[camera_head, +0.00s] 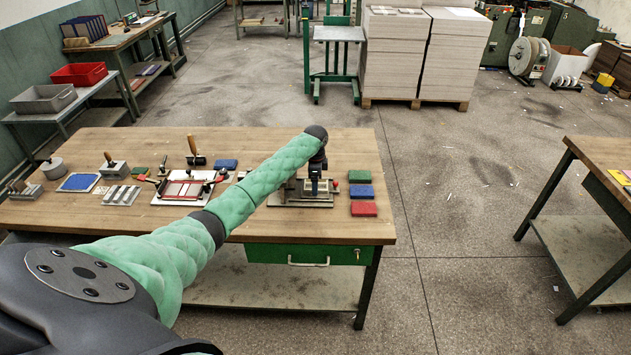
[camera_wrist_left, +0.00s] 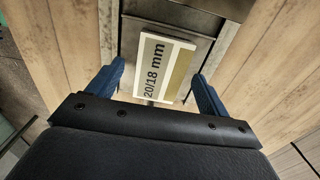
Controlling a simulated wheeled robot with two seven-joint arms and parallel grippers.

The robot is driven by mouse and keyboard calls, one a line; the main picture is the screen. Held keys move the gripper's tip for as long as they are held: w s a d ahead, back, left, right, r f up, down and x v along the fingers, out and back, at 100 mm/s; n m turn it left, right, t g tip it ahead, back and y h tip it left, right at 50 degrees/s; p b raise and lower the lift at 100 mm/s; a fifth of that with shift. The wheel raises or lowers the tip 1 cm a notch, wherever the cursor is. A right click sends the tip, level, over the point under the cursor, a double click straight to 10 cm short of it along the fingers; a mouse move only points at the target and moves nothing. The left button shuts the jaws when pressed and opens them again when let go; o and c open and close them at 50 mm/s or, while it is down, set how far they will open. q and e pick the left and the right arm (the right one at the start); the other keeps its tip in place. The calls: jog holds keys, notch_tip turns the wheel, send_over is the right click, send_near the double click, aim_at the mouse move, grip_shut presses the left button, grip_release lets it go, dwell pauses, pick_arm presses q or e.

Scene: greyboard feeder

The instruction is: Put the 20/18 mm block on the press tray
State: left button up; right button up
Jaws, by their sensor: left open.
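In the left wrist view the 20/18 mm block (camera_wrist_left: 163,68) shows its label, a white strip with black print beside an olive band. It lies on a grey metal surface, seemingly the press tray (camera_wrist_left: 206,50). My left gripper (camera_wrist_left: 160,80) is open, with one blue finger on each side of the block and a visible gap to each. In the head view my left arm reaches over the press (camera_head: 300,198) near the table's right end. My left gripper (camera_head: 316,188) points down there, and the block is hard to make out. My right gripper is not in view.
Blue (camera_head: 361,191), red (camera_head: 363,209) and green (camera_head: 359,176) pads lie just right of the press. A white-based jig (camera_head: 185,190) and hand tools stand to the left on the wooden table (camera_head: 150,228). The tabletop's front right corner is clear.

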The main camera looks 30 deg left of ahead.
pick_arm(q)
jog(key=shift+f, duration=0.1)
jog(key=shift+a, duration=0.1)
jog(key=shift+a+r+b, duration=0.1)
jog(key=shift+r+b, duration=0.4)
jog(key=shift+r, duration=0.35)
notch_tip(320, 180, up, 5)
jog(key=shift+r+b, duration=0.1)
jog(key=shift+b, duration=0.95)
jog(key=shift+d+r, duration=0.2)
jog(key=shift+r, duration=0.35)
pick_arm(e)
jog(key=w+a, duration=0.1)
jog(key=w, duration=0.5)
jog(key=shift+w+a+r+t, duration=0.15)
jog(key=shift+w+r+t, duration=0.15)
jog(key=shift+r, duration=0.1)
pick_arm(q)
jog(key=shift+a, duration=0.1)
